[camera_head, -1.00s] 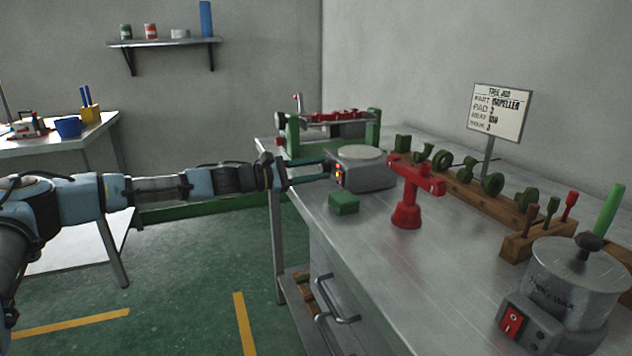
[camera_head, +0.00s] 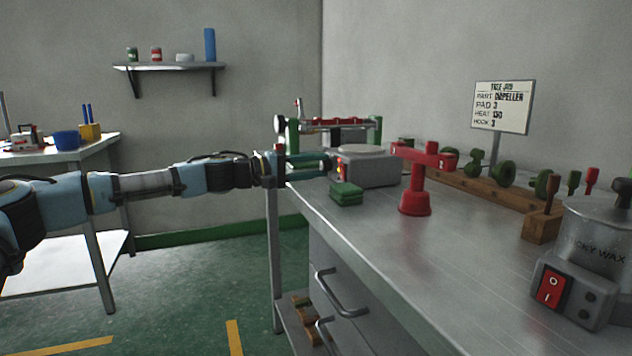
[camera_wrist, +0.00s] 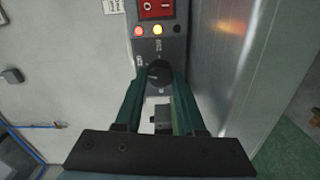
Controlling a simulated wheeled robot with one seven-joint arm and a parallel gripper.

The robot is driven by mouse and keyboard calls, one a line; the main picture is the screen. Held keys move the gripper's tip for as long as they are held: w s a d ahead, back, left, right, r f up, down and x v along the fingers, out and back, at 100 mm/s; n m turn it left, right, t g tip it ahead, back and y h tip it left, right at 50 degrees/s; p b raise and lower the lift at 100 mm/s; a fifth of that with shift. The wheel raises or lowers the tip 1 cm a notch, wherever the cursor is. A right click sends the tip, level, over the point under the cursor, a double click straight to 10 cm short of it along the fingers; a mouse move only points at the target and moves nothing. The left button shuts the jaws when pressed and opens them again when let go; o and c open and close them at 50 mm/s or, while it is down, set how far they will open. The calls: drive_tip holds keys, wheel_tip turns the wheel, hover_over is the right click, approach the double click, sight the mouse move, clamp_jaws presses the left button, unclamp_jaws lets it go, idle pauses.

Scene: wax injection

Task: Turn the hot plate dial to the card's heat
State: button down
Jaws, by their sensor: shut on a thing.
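The grey hot plate (camera_head: 368,170) with its round pale top stands at the back of the steel bench. Its black dial (camera_wrist: 159,73) shows in the wrist view below a red switch (camera_wrist: 156,8) and a row of small lamps, with red and yellow lit. My gripper (camera_head: 327,166) reaches it from the left; in the wrist view its green fingers (camera_wrist: 159,80) are shut on the dial from both sides. The fingers hide part of the scale, and the dial's exact setting is too small to read. The job card (camera_head: 503,107) reads impeller, pad 3, heat 150, hook 3.
A green block (camera_head: 346,194) and a red stand (camera_head: 415,198) are on the bench near the hot plate. A wooden rack (camera_head: 480,186) with green parts runs along the back. A wax pot (camera_head: 592,262) stands at right. The bench front is clear.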

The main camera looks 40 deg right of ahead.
drive_tip(key=m+b, duration=0.7)
drive_tip(key=shift+f+b, duration=0.3)
drive_tip(key=m+b, duration=0.3)
drive_tip(key=m, duration=0.1)
drive_tip(key=shift+s+m+b, duration=0.1)
drive_tip(key=shift+m+b, duration=0.25)
drive_tip(key=shift+m, duration=0.05)
drive_tip(key=shift+r+m+b, duration=0.2)
drive_tip(key=shift+m+b, duration=0.8)
drive_tip(key=shift+m, duration=0.4)
drive_tip(key=shift+r, duration=0.1)
drive_tip(key=c, duration=0.5)
unclamp_jaws()
